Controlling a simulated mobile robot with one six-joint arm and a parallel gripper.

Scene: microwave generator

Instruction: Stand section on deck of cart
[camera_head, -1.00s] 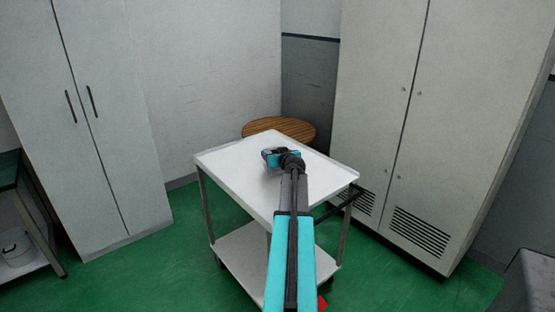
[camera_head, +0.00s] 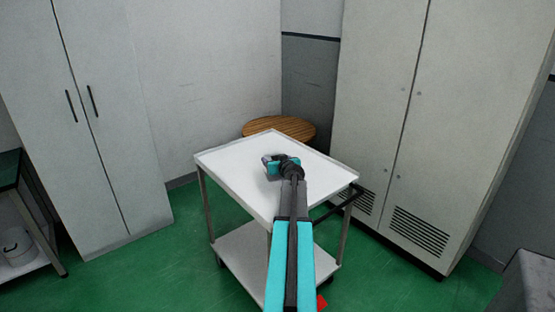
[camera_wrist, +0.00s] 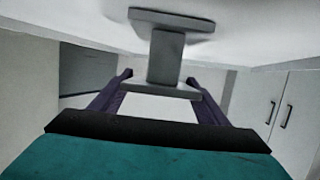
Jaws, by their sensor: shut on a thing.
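The cart (camera_head: 235,165) stands in the middle of the head view, with a flat white deck on top and a lower shelf. My gripper (camera_head: 272,164) is low over the middle of the deck. In the wrist view my gripper (camera_wrist: 158,88) has its purple fingers on either side of the grey section (camera_wrist: 165,55), shut on it. The section has a flat flange at each end and a narrower neck between. One flange is close to the white deck (camera_wrist: 260,35), with a shadow around it. I cannot tell whether it touches. In the head view the section is mostly hidden by my gripper.
A round wooden stool or table top (camera_head: 280,127) is behind the cart. Tall cabinets stand at left (camera_head: 90,130) and right (camera_head: 440,120). The cart's dark handle (camera_head: 340,203) is on its right side. The deck around my gripper is clear.

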